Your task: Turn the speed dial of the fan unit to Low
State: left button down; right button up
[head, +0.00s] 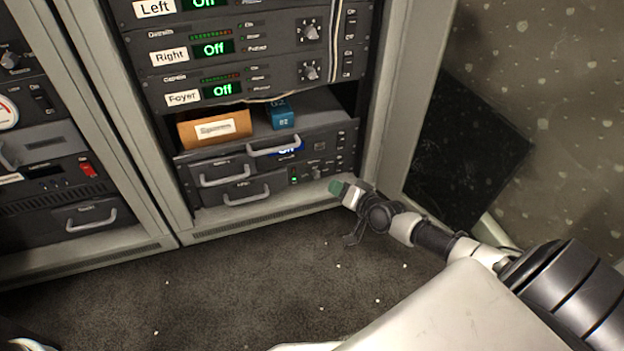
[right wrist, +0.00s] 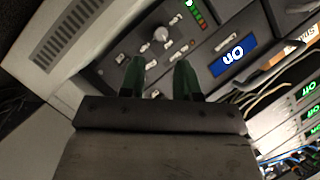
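The fan unit (head: 272,170) appears to be the lowest dark panel in the middle rack, with a blue display partly hidden behind a handle. In the right wrist view the picture is turned over, and the blue display (right wrist: 233,55) seems to read "On". A small round grey dial (right wrist: 161,34) sits on that panel beside small labels; its pointer and the labels are too small to read. My right gripper (head: 338,187) is just in front of the panel's lower right. Its green fingers (right wrist: 158,76) are apart and empty, with the dial beyond the gap between their tips.
An orange-brown box (head: 214,128) and a blue box (head: 282,115) stand on the shelf above. Dimmer units with green "Off" displays (head: 222,90) are higher up. Drawer handles (head: 246,194) and the rack's right post (head: 385,110) are near my gripper. The carpet is mostly clear.

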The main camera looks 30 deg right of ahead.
aim_at(318, 177)
jog(key=b+x, duration=0.4)
jog(key=x, duration=0.3)
jog(key=shift+w+f, duration=0.15)
jog(key=shift+w+a, duration=0.15)
jog(key=shift+w, duration=0.3)
